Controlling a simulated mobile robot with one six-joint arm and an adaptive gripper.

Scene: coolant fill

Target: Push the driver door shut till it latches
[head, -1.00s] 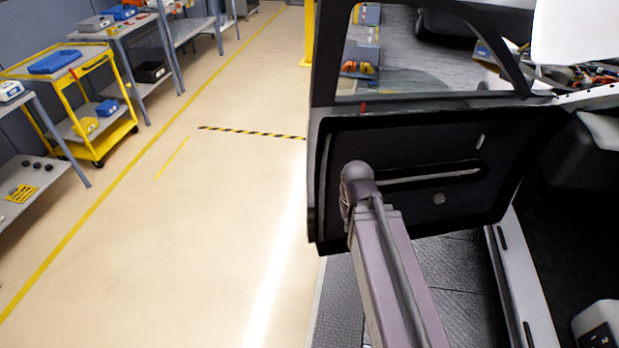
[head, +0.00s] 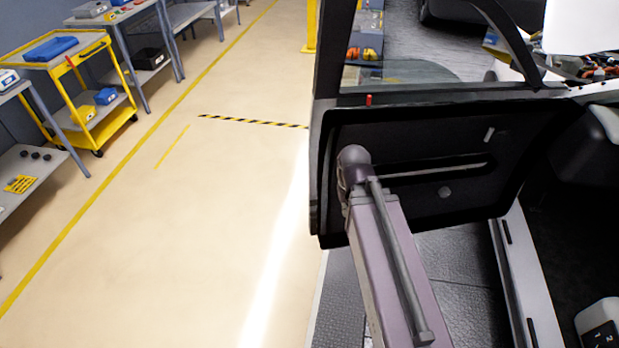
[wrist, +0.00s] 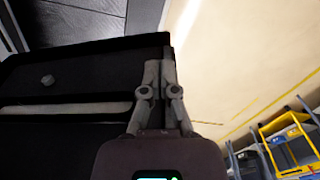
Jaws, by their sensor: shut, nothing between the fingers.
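The driver door (head: 400,225) stands open in the head view, its black inner panel and window frame facing me. It also fills the left of the wrist view (wrist: 60,75). My arm reaches across the inner panel in the head view and hides my gripper there. In the wrist view my gripper (wrist: 161,66) is shut and empty. Its fingertips overlap the door's free edge; I cannot tell whether they touch it. The door sill (head: 520,275) shows at the lower right of the head view. The latch is not clearly visible.
Tan floor (head: 200,230) left of the door is clear, with yellow and striped tape lines. A yellow cart (head: 80,75) and grey shelves (head: 25,170) stand along the left wall. A yellow post (head: 311,25) stands beyond the door.

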